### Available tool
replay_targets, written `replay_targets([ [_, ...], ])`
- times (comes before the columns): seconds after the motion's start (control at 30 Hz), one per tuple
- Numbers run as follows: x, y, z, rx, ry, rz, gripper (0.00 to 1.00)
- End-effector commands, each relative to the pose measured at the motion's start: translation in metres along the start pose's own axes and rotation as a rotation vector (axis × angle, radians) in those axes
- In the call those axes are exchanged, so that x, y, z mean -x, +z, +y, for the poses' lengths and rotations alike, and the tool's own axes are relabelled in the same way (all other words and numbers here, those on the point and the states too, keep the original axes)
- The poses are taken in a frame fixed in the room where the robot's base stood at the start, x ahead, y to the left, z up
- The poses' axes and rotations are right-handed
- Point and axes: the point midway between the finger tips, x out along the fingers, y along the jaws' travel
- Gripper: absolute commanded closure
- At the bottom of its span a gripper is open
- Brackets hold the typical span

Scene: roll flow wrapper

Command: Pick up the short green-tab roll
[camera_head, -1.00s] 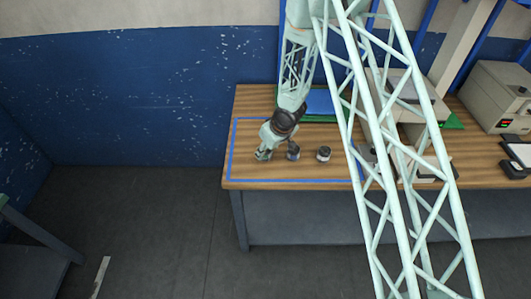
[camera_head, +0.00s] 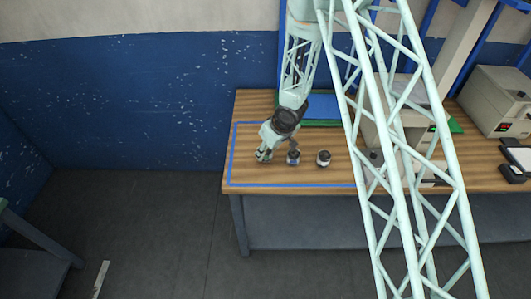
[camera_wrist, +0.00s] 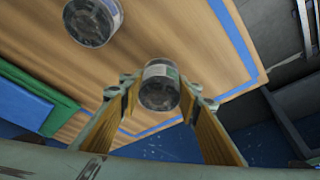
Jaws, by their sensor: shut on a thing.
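My gripper (camera_head: 263,156) is over the left part of the wooden bench in the head view, and it also shows in the wrist view (camera_wrist: 160,98). Its two yellow-padded fingers are shut on a short, dark-ended roll (camera_wrist: 159,86) with a pale label band. A second roll (camera_head: 293,157) stands just right of my gripper; a roll is also at the top left of the wrist view (camera_wrist: 93,20). A third roll (camera_head: 323,158) stands farther right.
Blue tape (camera_head: 300,186) outlines the bench's left area. A blue and green mat (camera_head: 322,107) lies at the back. Grey machine boxes (camera_head: 497,100) stand at the right. My lattice structure hides part of the bench. Bare wood lies in front of the rolls.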

Motion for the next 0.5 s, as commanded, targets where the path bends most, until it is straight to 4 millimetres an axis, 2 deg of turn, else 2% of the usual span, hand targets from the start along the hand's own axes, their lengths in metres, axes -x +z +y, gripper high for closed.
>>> replay_targets([
  [0.27, 0.008, 0.017, -0.009, 0.000, 0.001, 0.002, 0.82],
  [0.5, 0.024, 0.050, -0.025, 0.000, 0.000, 0.001, 0.82],
])
